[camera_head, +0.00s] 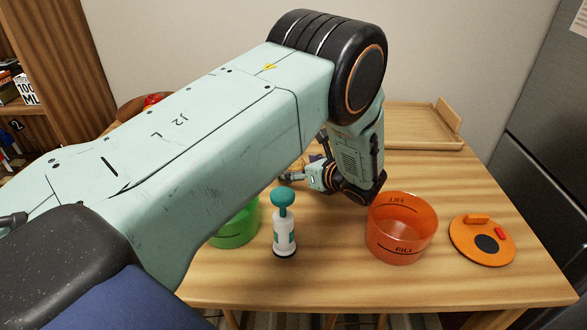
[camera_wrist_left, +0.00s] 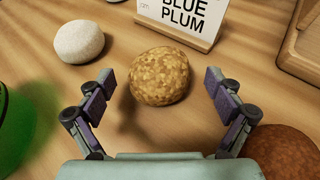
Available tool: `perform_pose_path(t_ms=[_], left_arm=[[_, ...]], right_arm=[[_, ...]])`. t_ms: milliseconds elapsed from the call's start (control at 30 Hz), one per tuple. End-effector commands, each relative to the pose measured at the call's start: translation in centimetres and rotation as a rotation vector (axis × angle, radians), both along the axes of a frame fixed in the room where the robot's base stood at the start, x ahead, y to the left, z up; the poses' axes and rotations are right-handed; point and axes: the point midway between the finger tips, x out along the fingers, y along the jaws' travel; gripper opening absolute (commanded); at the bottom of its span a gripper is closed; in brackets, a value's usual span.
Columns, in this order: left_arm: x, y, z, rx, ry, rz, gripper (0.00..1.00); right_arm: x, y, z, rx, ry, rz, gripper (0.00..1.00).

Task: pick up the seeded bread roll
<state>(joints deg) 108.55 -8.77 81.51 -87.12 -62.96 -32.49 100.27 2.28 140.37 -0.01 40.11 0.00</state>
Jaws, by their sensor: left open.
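The seeded bread roll (camera_wrist_left: 159,76) is round, golden brown and rough with seeds. It sits on the wooden table near the middle of the left wrist view. My left gripper (camera_wrist_left: 159,88) is open and empty, with one finger on each side of the roll in that view. Gaps show between the fingers and the roll; how far the tips are above the table I cannot tell. In the head view my left gripper (camera_head: 294,178) is low over the table, and my arm hides most of the area around it. My right gripper is not in view.
A pale roll (camera_wrist_left: 79,41) and a dark brown roll (camera_wrist_left: 283,152) lie nearby. A BLUE PLUM card (camera_wrist_left: 184,18) stands behind the seeded roll. A green container (camera_head: 236,228), a teal-topped bottle (camera_head: 284,238), an orange tub (camera_head: 401,232) and an orange disc (camera_head: 464,228) stand in front.

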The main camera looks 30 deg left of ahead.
Motion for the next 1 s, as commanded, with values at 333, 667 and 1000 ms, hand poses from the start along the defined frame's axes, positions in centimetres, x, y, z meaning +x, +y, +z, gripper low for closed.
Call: perform_pose_path(t_ms=[333,667,1000], left_arm=[[0.7,2.0,-1.0,0.000,0.000,-0.001,0.92],[0.7,1.8,-1.0,0.000,0.000,-0.001,0.75],[0.7,1.8,-1.0,0.000,0.000,-0.001,0.46]], right_arm=[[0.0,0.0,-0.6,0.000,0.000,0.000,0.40],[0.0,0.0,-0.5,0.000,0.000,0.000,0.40],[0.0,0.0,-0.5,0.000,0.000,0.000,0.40]])
